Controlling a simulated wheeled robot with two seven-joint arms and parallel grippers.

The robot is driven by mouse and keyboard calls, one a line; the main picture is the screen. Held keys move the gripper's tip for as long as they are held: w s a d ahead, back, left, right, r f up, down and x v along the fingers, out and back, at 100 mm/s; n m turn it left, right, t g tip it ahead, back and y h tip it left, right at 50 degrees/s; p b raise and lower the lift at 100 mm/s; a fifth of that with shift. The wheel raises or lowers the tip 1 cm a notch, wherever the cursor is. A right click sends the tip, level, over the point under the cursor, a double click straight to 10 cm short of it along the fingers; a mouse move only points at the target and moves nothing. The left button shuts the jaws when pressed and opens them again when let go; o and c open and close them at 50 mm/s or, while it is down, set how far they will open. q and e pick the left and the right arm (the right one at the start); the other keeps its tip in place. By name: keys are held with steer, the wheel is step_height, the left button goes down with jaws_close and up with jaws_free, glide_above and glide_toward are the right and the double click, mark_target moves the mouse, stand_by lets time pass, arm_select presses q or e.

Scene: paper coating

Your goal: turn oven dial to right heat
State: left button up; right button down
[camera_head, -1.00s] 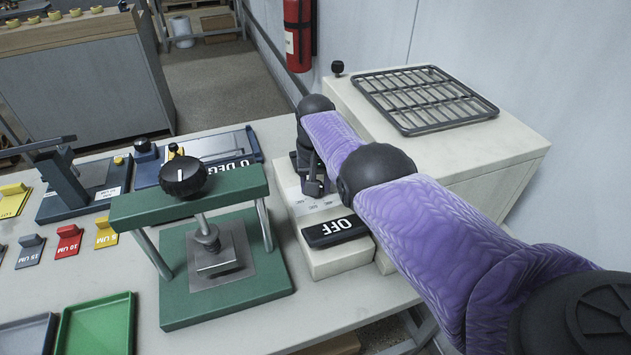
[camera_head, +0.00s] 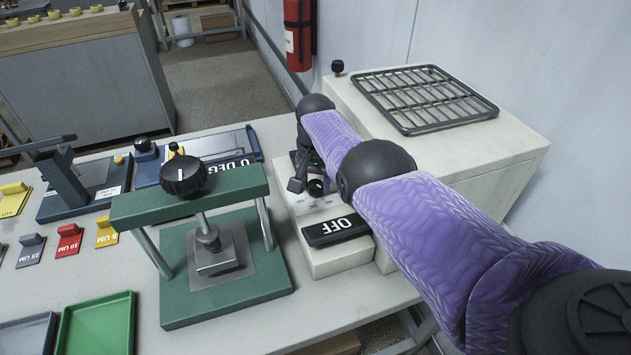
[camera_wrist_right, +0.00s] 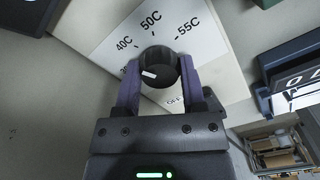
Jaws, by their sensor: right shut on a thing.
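The oven dial (camera_wrist_right: 158,68) is a round black knob with a short white mark on a white scale plate (camera_wrist_right: 105,45). Readable labels are 40C, 50C, 55C and part of OFF; another label is partly hidden by a finger. The white mark lies toward the left side of the knob in the right wrist view. My right gripper (camera_wrist_right: 159,78) is shut on the dial, a purple finger on each side. My left gripper is not in view.
The pale oven (camera_head: 455,150) with a wire rack (camera_head: 425,98) on top stands behind my right arm. A green press (camera_head: 225,295) with a black knob stands close to the left. Coloured blocks and a green tray (camera_head: 95,325) are farther left.

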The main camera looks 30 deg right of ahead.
mark_target(315, 184)
steer(key=shift+c, duration=0.9)
jaws_free()
steer(key=shift+r, duration=0.1)
step_height(315, 184, up, 9)
steer(key=p, duration=0.6)
steer(key=shift+r+p, duration=0.35)
steer(key=shift+r, duration=0.05)
